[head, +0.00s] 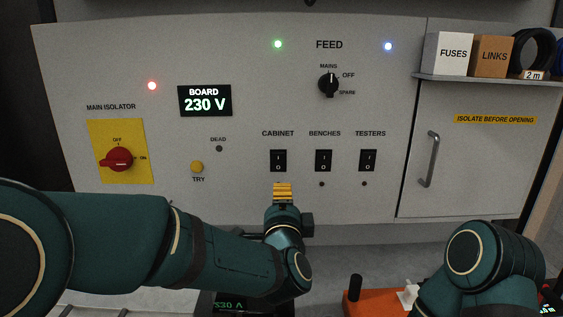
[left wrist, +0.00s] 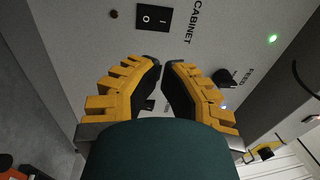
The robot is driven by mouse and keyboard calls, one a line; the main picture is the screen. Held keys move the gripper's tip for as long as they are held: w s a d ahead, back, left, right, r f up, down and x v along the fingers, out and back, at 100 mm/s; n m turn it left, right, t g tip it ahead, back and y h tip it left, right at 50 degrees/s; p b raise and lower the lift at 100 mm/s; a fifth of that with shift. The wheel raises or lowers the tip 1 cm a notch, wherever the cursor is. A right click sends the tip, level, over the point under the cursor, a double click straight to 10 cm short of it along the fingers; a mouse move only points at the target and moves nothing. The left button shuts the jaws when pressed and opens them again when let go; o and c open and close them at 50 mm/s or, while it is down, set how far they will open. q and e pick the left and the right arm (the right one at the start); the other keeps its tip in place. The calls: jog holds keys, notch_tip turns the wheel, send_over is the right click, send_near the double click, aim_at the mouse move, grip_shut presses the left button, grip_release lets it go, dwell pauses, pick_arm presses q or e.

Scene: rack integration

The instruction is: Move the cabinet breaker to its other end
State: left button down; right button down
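The cabinet breaker (head: 278,160) is a black rocker with white I and O marks under the label CABINET. It also shows in the left wrist view (left wrist: 153,18), just beyond the fingertips; I cannot tell which end is pressed in. My left gripper (head: 282,186) has yellow fingers and is just below the breaker in the head view, apparently not touching it. In the left wrist view its dark fingertips (left wrist: 162,63) are together with nothing visible held between them. My right arm shows at the lower right, but its gripper is not visible.
The benches breaker (head: 323,160) and testers breaker (head: 368,160) stand to the right. The board display (head: 205,101) reads 230 V. The red main isolator (head: 119,160) is at left, the feed knob (head: 328,85) above. A door handle (head: 432,160) sticks out at right.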

aim_at(282, 159)
pick_arm(q)
jog(key=w, duration=0.4)
jog(key=w+r, duration=0.1)
jog(key=w, duration=0.4)
jog(key=w+r, duration=0.1)
jog(key=w, duration=0.4)
jog(key=shift+b, duration=0.3)
pick_arm(e)
jog(key=shift+f, duration=0.3)
jog(key=shift+r, duration=0.1)
